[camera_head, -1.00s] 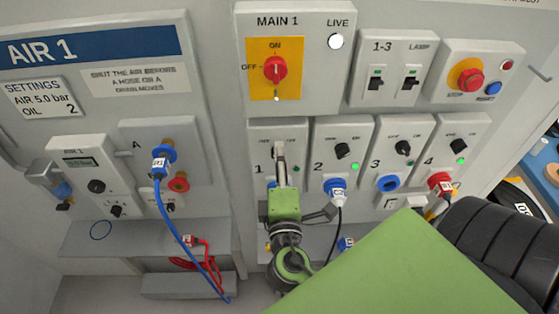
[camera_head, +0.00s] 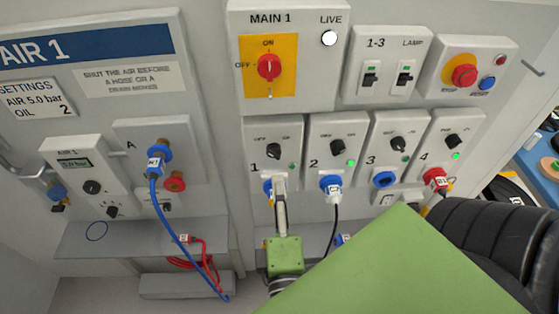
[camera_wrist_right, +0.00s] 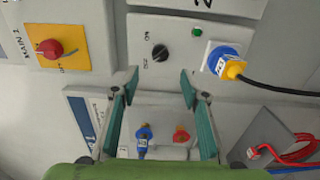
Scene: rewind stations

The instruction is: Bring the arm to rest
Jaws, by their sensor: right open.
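My right gripper (camera_head: 279,180) is open and empty, pointing up at the panel in the head view, with its green wrist body below. Its fingertips overlap the blue socket of station 1 (camera_head: 267,186). Station 1's black knob (camera_head: 273,150) shows uncovered above them. In the right wrist view the two fingers (camera_wrist_right: 157,77) stand wide apart with nothing between them. Station 1's knob (camera_wrist_right: 160,52) is beyond the tips there, and a blue and yellow plug (camera_wrist_right: 222,62) with a black cable sits beside it. Whether the fingers touch anything cannot be told. My left gripper is out of view.
The MAIN 1 switch (camera_head: 268,67) is above. A blue plug with a black cable (camera_head: 330,187) sits in station 2. A blue hose (camera_head: 166,220) hangs from the AIR 1 panel at left. Red hose (camera_head: 205,264) lies by the shelf (camera_head: 95,238).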

